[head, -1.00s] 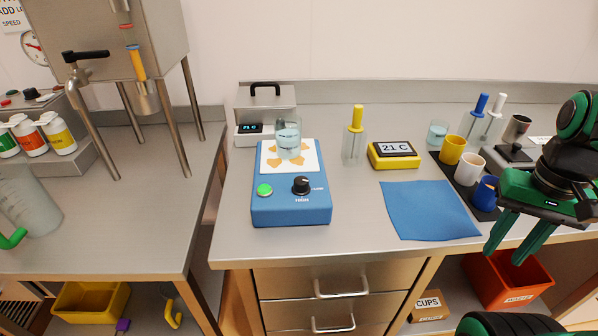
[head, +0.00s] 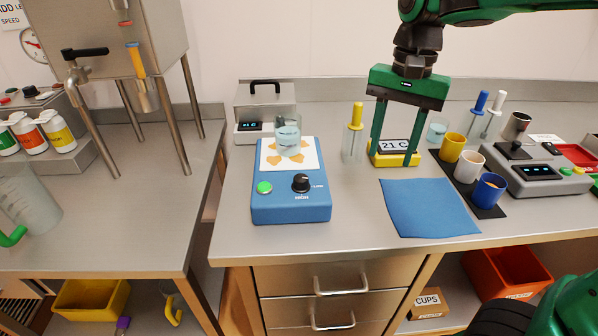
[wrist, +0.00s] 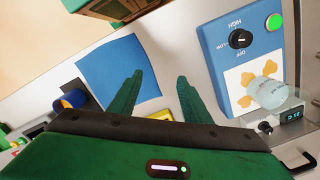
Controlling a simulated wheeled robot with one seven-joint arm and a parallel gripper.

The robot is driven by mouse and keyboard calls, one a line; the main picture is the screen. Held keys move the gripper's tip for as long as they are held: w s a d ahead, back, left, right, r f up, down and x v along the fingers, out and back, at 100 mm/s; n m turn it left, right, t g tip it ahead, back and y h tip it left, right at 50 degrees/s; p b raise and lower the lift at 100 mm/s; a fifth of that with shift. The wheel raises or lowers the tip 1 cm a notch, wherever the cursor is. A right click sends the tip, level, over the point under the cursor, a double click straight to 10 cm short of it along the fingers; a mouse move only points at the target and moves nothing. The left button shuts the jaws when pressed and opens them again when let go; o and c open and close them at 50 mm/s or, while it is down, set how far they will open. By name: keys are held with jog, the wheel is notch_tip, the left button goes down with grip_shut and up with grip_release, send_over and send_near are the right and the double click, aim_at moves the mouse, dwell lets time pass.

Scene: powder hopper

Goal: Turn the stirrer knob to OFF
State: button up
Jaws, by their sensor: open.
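The stirrer is a blue box (head: 290,213) on the steel bench. Its black knob (head: 301,183) is on the front right of its top, with HIGH and LOW marks beside it. In the wrist view the knob (wrist: 240,39) shows with HIGH, LOW and OFF around it; I cannot tell for sure which mark its pointer faces. A green button (head: 264,188) is left of the knob. A glass beaker (head: 289,138) stands on the stirrer's white plate. My gripper (head: 396,160) is open and empty, fingers down, right of the stirrer by the yellow 21 C display. It is apart from the knob.
A yellow-handled tool in a clear holder (head: 353,140) stands between my gripper and the stirrer's back. A blue cloth (head: 430,208) lies in front of the gripper. Cups (head: 468,166) and a grey device (head: 545,178) are farther right.

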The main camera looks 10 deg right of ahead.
notch_tip(320, 180, up, 4)
send_over(301, 177)
jog(key=shift+h, duration=0.4)
notch_tip(301, 177, down, 11)
jog(key=c, duration=1)
